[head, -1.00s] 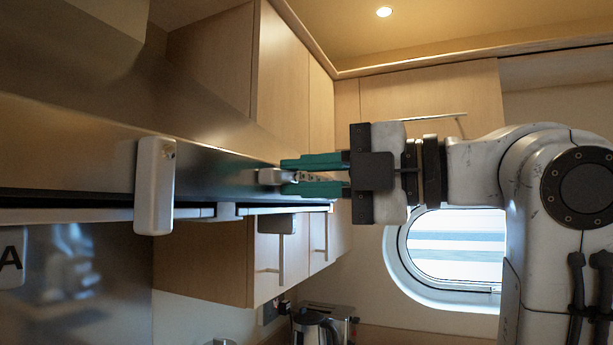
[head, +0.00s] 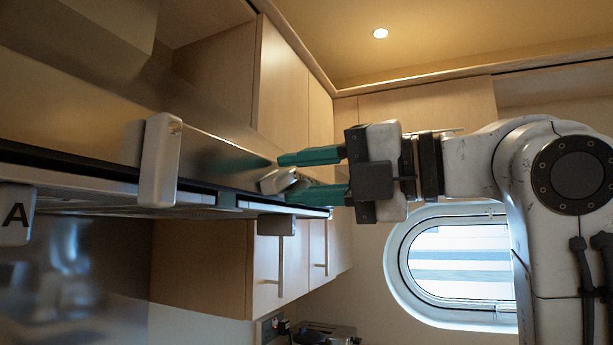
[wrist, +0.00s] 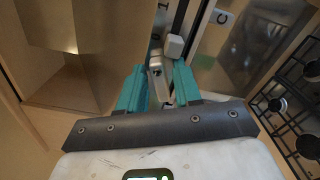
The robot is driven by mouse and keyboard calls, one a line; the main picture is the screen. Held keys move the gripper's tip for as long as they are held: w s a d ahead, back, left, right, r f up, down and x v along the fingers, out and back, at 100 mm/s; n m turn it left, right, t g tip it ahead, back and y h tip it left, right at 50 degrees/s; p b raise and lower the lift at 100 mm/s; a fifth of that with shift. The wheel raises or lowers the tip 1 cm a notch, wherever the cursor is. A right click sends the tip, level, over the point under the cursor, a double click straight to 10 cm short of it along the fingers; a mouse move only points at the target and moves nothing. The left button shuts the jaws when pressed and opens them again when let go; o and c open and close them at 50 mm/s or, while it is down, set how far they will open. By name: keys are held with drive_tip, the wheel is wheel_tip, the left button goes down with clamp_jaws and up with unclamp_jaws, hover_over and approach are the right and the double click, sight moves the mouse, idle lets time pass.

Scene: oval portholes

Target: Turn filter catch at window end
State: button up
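The window-end filter catch (head: 279,181) is a small pale grey lever near the far end of the hood's front edge. It sits tilted, its right end higher. My gripper (head: 313,176) has its teal fingers above and below the catch, with a visible gap between them; the lower finger overlaps the catch's edge in this view. In the wrist view the catch (wrist: 156,65) shows between the two fingers (wrist: 160,86), which stand apart. Contact with the fingers cannot be told for certain. A second, larger-looking white catch (head: 160,160) stands nearly upright nearer on the same hood edge.
The steel hood (head: 215,150) runs along the left. A tag marked A (head: 15,214) hangs at its near end, and a grey block (head: 277,225) below its far end. Cabinets with bar handles stand behind. The oval window (head: 455,262) is below my arm. A hob (wrist: 294,105) shows in the wrist view.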

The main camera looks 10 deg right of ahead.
drive_tip(key=shift+o, duration=0.6)
drive_tip(key=b+v, duration=0.3)
drive_tip(key=v, duration=0.7)
drive_tip(key=shift+s+d, duration=0.25)
drive_tip(key=shift+d, duration=0.05)
